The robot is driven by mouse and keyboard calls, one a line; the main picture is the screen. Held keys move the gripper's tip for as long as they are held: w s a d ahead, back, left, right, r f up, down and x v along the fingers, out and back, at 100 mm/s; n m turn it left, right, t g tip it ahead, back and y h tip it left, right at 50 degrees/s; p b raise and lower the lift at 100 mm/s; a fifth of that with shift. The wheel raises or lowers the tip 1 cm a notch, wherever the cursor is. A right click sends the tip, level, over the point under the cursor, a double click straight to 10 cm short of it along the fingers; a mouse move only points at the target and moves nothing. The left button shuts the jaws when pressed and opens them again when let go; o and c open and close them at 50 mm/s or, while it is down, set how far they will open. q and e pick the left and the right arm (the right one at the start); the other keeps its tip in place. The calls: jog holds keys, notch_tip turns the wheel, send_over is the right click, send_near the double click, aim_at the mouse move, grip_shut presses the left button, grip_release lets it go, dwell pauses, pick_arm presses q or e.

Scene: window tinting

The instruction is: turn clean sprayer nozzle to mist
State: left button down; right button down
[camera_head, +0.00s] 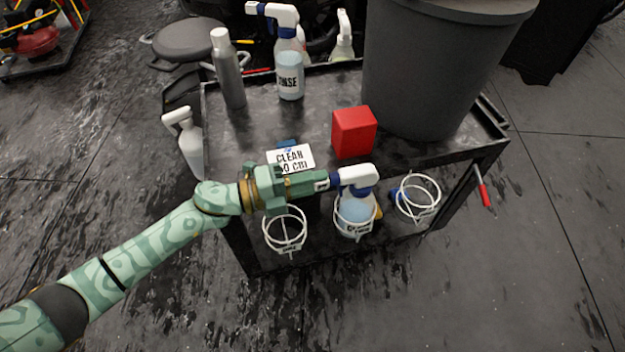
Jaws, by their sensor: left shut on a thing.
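The clean sprayer (354,217) stands in the middle white wire ring on the near side of the cart. It has a clear bottle with pale blue liquid, a dark blue collar and a white head (356,177). Its label is partly hidden by the ring and hard to read. Its dark blue nozzle (335,180) points left. My left gripper (326,181) comes in from the left and is shut on the nozzle; its fingers hide part of it. My right gripper is not in view.
The dark cart top (285,118) holds a rinse sprayer (289,75), a grey bottle (228,70), a red box (353,132), a white sign (291,159) and a large grey bin (435,70). Empty wire rings (284,230) flank the sprayer. A white sprayer (188,142) hangs at the left side.

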pick_arm(q)
jog(key=shift+f, duration=0.1)
jog(key=c, duration=1.2)
grip_release()
jog(key=shift+c, duration=0.2)
jog(key=p+v, duration=0.2)
jog(key=v, duration=1.4)
jog(key=shift+a, duration=0.2)
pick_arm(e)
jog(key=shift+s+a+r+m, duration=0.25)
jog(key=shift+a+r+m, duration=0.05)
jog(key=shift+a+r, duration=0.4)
